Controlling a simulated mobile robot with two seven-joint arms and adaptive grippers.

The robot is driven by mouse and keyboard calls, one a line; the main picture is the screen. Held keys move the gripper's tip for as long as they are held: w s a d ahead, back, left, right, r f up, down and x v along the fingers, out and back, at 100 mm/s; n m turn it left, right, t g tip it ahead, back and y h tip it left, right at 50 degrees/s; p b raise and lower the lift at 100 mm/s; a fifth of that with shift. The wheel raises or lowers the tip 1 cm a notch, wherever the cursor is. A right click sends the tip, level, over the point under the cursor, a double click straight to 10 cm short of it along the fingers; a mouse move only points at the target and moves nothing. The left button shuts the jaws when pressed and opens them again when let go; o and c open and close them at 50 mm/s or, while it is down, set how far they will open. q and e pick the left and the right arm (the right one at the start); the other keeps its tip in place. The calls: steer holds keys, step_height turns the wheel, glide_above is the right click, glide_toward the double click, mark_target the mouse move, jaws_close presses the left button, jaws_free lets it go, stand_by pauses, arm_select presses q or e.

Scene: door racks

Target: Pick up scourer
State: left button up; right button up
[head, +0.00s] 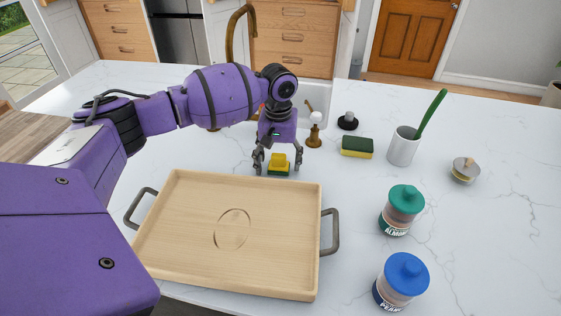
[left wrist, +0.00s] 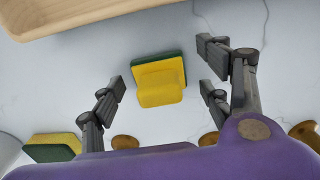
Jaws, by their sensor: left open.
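A scourer (head: 279,169) with a green base and a raised yellow block on top rests on the marble counter, just beyond the tray's far edge. My left gripper (head: 277,164) points down over it, open, with one finger on each side. In the left wrist view the scourer (left wrist: 160,80) lies between the spread fingers of the left gripper (left wrist: 162,88), with visible gaps on both sides. My right gripper is not in view.
A wooden tray (head: 185,235) with dark handles stands in front. A second green and yellow sponge (head: 357,147), a white cup (head: 403,148) with a green-handled tool, a soap dispenser (head: 314,130) and two lidded jars (head: 402,210) stand to the right. The far right counter is mostly clear.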

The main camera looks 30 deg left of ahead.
arm_select(q)
steer(key=shift+c, duration=0.7)
steer(key=c, duration=1.1)
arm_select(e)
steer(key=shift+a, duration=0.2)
arm_select(q)
steer(key=shift+r, duration=0.1)
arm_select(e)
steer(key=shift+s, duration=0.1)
